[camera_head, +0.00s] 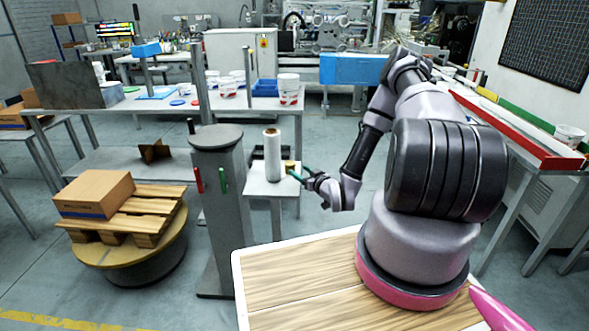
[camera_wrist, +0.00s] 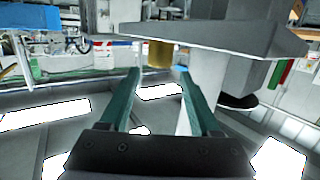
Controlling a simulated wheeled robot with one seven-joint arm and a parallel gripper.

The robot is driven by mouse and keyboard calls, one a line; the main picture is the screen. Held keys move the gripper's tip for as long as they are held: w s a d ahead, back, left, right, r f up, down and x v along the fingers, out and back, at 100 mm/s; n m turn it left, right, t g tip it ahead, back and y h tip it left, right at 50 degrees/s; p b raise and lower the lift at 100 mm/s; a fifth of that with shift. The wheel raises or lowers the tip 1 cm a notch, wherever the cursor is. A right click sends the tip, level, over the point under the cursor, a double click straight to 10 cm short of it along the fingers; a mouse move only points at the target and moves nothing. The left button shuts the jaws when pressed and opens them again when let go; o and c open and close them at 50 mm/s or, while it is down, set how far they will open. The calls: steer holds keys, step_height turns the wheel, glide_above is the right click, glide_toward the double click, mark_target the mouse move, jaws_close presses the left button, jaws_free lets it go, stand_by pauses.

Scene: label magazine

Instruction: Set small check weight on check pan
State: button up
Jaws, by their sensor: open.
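My gripper (camera_head: 298,176) is open beside the right edge of a small white stand (camera_head: 262,187). Its two green fingers (camera_wrist: 157,73) stand apart in the wrist view. A small brass-coloured cylinder (camera_wrist: 160,54), which looks like the check weight, shows beyond and between the fingertips. In the head view the same brass piece (camera_head: 290,166) is at the stand's right edge, just past the fingertips. I cannot tell what it rests on or whether a finger touches it. I cannot clearly make out the check pan in either view.
A tall white roll (camera_head: 272,155) stands upright on the stand, close to my gripper. A grey post (camera_head: 218,175) is left of it. A carton (camera_head: 95,193) lies on a wooden pallet (camera_head: 128,215) at left. A long bench (camera_head: 160,103) is behind.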

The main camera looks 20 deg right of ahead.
steer(key=shift+s+d+r, duration=0.15)
steer(key=shift+s, duration=0.3)
